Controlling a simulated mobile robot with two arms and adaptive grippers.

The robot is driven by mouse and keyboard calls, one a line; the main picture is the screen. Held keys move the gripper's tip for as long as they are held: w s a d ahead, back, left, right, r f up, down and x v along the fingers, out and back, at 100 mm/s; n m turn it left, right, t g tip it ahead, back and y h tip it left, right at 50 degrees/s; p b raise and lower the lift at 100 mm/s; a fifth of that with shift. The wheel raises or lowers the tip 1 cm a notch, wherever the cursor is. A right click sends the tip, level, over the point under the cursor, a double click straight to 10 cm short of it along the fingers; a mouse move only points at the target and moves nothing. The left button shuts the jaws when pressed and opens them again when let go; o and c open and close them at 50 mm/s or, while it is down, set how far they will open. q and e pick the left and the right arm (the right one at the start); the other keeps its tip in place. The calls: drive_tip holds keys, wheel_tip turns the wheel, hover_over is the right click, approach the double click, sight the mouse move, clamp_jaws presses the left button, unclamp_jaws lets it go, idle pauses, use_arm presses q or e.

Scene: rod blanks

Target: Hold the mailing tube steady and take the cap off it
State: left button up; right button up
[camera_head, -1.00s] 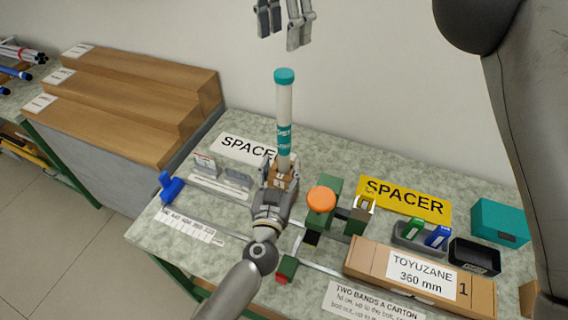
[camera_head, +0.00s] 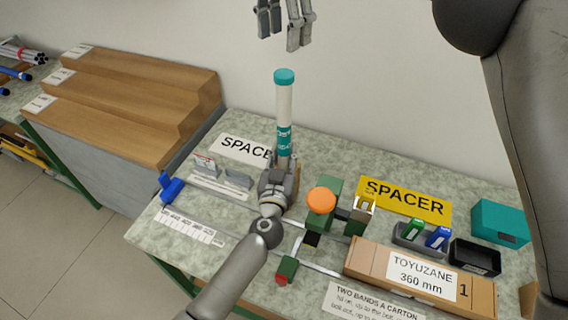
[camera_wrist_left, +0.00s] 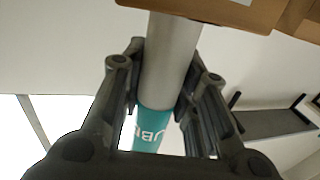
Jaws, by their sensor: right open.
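The mailing tube (camera_head: 284,105) stands upright on the bench, whitish with a teal printed band and a teal cap (camera_head: 284,76) on its top end. My left gripper (camera_head: 279,165) is at the tube's lower part. In the left wrist view its fingers (camera_wrist_left: 160,95) lie against both sides of the tube (camera_wrist_left: 170,60), shut on it. The tube's foot is hidden in the head view; brown material (camera_wrist_left: 240,12) shows by it in the wrist view. My right gripper (camera_head: 283,40) is open and empty, above the cap and apart from it.
An orange round knob (camera_head: 321,200) on a green fixture stands right of my left gripper. A carton (camera_head: 420,278) lies at front right, with a black tray (camera_head: 474,258) and teal box (camera_head: 500,222) beyond. A blue item (camera_head: 171,188) is at left.

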use_arm(q)
clamp_jaws()
